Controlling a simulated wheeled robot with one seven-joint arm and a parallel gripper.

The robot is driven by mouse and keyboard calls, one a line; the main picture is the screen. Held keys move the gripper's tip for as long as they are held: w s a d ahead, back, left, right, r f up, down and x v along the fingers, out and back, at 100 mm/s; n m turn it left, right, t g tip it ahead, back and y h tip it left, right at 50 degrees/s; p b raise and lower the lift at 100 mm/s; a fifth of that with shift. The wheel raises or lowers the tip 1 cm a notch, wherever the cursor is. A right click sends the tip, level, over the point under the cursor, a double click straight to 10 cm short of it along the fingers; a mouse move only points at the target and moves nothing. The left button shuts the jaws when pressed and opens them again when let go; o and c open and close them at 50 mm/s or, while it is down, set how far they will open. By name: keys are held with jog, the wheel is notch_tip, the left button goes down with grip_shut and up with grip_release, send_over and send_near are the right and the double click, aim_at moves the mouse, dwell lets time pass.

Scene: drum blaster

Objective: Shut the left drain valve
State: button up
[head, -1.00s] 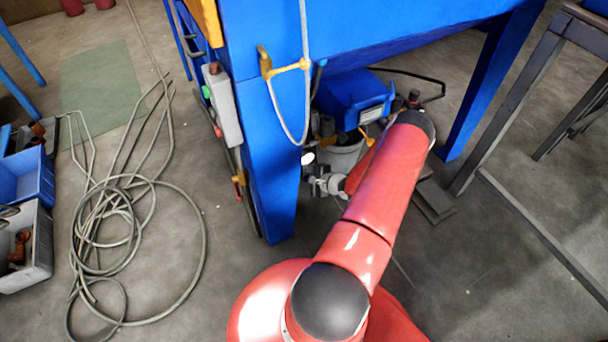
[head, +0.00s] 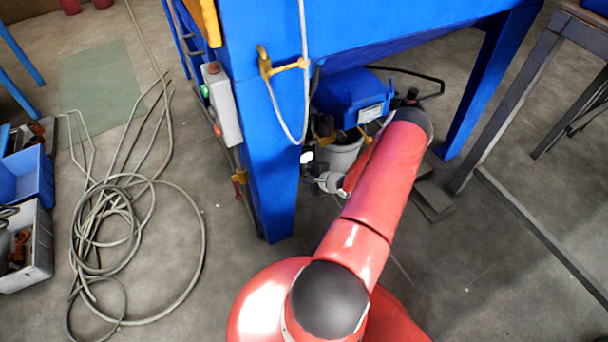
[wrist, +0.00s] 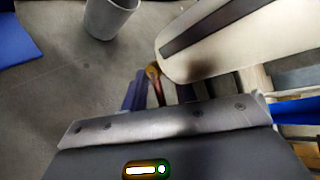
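A yellow and red lever-like part (wrist: 153,75), which looks like a valve handle, shows in the wrist view between the fingers of my gripper (wrist: 162,90). The fingers look apart, with a gap on the lever's right; I cannot tell whether it touches the left finger. In the head view my red arm reaches under the blue cabinet, and its wrist end (head: 330,182) is beside the grey bucket. The fingertips are hidden there. A small yellow part (head: 364,131) shows above the bucket. I cannot tell which part is the left drain valve.
The grey bucket (head: 342,156) stands under a blue box (head: 352,95), and also shows in the wrist view (wrist: 110,16). A pale rounded part (wrist: 225,40) is close to my gripper. A blue leg (head: 270,185) stands left of my wrist. Coiled hose (head: 130,245) lies on the floor at left.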

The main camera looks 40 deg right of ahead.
jog(key=v, duration=0.8)
jog(key=shift+p, duration=0.3)
